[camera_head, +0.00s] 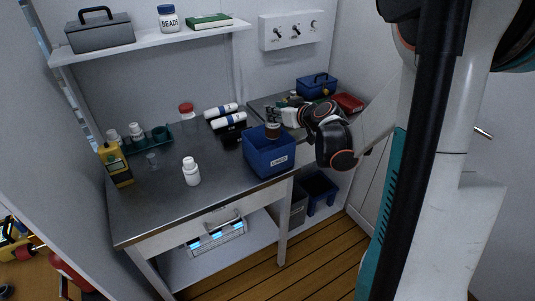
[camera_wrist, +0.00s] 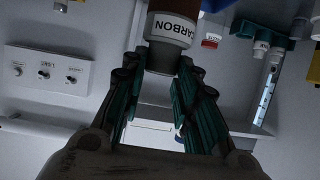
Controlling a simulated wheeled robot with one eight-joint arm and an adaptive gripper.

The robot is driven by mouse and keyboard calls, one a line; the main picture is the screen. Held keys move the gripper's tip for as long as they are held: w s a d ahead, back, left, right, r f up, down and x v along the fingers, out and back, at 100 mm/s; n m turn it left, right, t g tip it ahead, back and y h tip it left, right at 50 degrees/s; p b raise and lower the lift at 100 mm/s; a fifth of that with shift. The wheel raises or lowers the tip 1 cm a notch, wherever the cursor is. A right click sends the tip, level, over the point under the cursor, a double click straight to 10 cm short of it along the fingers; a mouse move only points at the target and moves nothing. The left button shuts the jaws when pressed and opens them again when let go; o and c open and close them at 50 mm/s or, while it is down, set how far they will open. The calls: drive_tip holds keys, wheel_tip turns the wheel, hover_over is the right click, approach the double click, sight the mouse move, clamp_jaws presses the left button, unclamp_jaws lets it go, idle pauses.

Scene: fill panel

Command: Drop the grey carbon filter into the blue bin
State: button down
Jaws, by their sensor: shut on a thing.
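The carbon filter (camera_wrist: 171,31) shows in the wrist view as a cylinder with a white CARBON label, a grey end and a brown part. My gripper (camera_wrist: 158,72) has its teal fingers shut on it. In the head view the filter (camera_head: 272,131) is upright at the opening of the blue bin (camera_head: 270,162), held by my gripper (camera_head: 272,117) from above. The bin stands on the front right of the metal table and has a white label. Its inside is mostly hidden; I cannot tell how deep the filter's lower end sits.
White bottle (camera_head: 191,172), yellow meter (camera_head: 116,165) and green rack (camera_head: 147,144) stand to the left on the table. White cylinders (camera_head: 228,121) lie behind the bin. A blue toolbox (camera_head: 316,86) and red box (camera_head: 348,103) are behind my arm.

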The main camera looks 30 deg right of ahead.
sight(277, 123)
drive_tip(key=shift+f+b, duration=1.35)
drive_tip(key=shift+f, duration=0.85)
drive_tip(key=c, duration=1.2)
unclamp_jaws()
drive_tip(key=shift+o, duration=0.2)
drive_tip(key=shift+s+r, duration=0.1)
drive_tip(key=v, duration=1.1)
drive_tip(key=shift+s, duration=0.4)
drive_tip(key=shift+r, duration=0.1)
